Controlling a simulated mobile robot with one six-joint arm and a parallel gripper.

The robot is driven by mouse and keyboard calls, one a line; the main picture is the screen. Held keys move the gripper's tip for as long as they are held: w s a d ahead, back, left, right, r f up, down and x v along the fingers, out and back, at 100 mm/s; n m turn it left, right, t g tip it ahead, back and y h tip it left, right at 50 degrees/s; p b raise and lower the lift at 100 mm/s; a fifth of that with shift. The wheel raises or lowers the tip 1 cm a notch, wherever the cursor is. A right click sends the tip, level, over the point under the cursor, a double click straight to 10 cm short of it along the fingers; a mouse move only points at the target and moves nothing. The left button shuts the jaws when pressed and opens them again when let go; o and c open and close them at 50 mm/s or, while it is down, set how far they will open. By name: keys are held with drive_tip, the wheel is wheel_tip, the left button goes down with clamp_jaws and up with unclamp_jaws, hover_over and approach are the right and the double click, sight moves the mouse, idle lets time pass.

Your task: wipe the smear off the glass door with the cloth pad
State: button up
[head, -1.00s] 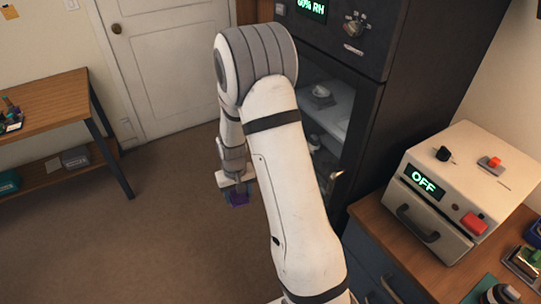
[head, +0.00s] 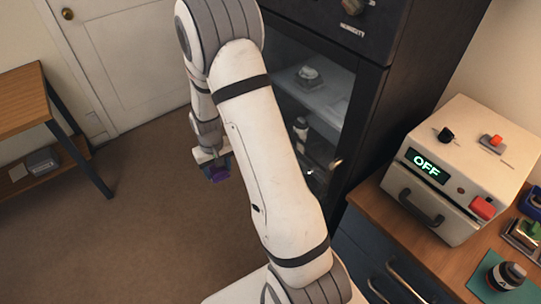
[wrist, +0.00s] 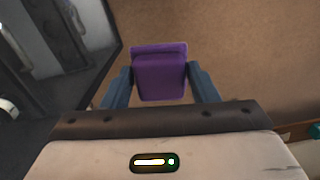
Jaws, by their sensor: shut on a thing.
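My gripper (wrist: 160,85) is shut on a purple cloth pad (wrist: 160,75), which sits between the two blue-grey fingers in the wrist view. In the head view the pad (head: 217,173) hangs below my wrist, over the floor and to the left of the dark cabinet. The cabinet's glass door (head: 312,85) is partly hidden by my arm. Through it I see shelves with a few items. I cannot make out a smear on the glass. The pad appears apart from the door.
A cream box reading OFF (head: 455,170) stands on the wooden counter (head: 375,200) at right. A door handle (head: 335,165) sticks out from the cabinet. A wooden table (head: 22,95) stands at left. The brown floor (head: 140,230) between is clear.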

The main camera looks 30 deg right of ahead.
drive_tip(key=s+d+f+n+g+b, duration=0.2)
drive_tip(key=s+d+f+n, duration=0.15)
drive_tip(key=s, duration=0.25)
drive_tip(key=n+t+h+b, duration=0.5)
drive_tip(key=n+h+b, duration=0.3)
drive_tip(key=n+h, duration=0.9)
approach(298, 142)
drive_tip(key=shift+m+h, duration=0.4)
drive_tip(key=shift+m, duration=0.05)
drive_tip(key=shift+w+d+f, duration=0.15)
drive_tip(key=shift+w+d, duration=0.1)
drive_tip(key=shift+d, duration=0.5)
drive_tip(key=shift+w+d+f, duration=0.15)
drive_tip(key=shift+w+d, duration=0.1)
drive_tip(key=shift+d, duration=0.55)
drive_tip(key=shift+w+d+f, duration=0.1)
drive_tip(key=shift+w+d, duration=0.1)
drive_tip(key=shift+d, duration=0.55)
drive_tip(key=shift+w+d, duration=0.1)
drive_tip(key=shift+d, duration=0.8)
